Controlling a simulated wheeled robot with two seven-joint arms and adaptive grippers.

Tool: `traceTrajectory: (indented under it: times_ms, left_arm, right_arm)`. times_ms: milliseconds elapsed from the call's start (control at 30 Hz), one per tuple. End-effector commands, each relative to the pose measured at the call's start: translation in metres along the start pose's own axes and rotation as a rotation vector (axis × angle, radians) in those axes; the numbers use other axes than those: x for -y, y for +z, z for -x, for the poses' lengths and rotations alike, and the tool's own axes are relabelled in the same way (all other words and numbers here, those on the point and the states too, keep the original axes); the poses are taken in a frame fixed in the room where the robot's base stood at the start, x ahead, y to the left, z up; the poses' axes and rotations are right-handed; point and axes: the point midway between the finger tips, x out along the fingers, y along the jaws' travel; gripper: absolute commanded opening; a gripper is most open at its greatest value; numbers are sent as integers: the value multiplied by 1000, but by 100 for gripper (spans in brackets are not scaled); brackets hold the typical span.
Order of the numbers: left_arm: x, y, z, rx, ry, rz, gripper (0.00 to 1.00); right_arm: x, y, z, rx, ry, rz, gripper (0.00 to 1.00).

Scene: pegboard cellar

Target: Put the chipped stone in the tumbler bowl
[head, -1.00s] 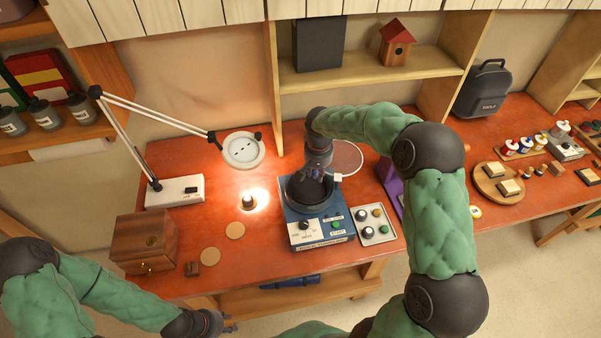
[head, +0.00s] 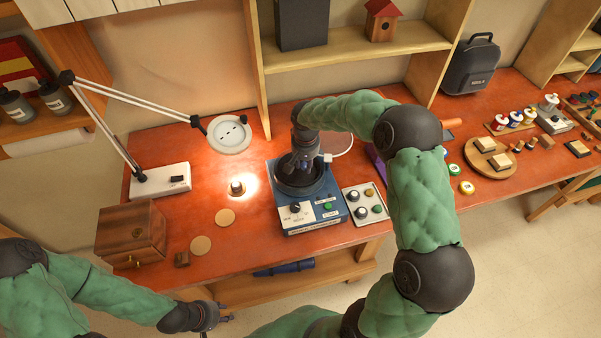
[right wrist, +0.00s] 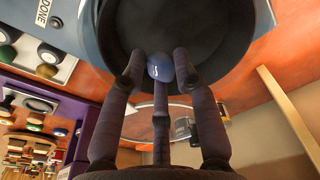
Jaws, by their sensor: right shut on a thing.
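The chipped stone (right wrist: 160,67) is small, rounded and blue with a white mark. My right gripper (right wrist: 158,60) is shut on it, with the fingers around it, in the right wrist view. Behind the stone the dark tumbler bowl (right wrist: 195,35) fills the top of that view. In the head view the bowl (head: 297,191) sits on a blue machine (head: 315,214), and my right gripper (head: 302,165) points down over it.
A shelf (head: 355,48) is behind.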

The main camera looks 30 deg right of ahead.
Motion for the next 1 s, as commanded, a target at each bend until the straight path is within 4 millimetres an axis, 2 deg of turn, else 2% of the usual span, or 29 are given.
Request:
traceTrajectory:
  times_ms: [133,167,233,667,767,1000]
  left_arm:
    - [0,0,1,0,0,0,35]
    - [0,0,1,0,0,0,35]
    - [0,0,1,0,0,0,35]
    - [0,0,0,-1,0,0,35]
    - [0,0,0,0,0,0,35]
    - [0,0,0,0,0,0,35]
  right_arm:
    - [0,0,1,0,0,0,5]
    - [0,0,1,0,0,0,39]
    - [0,0,1,0,0,0,58]
    - [0,-1,6,-2,-1,-1,58]
    - [0,-1,18,-2,-1,-1,58]
    - [0,-1,66,-4,-2,-1,58]
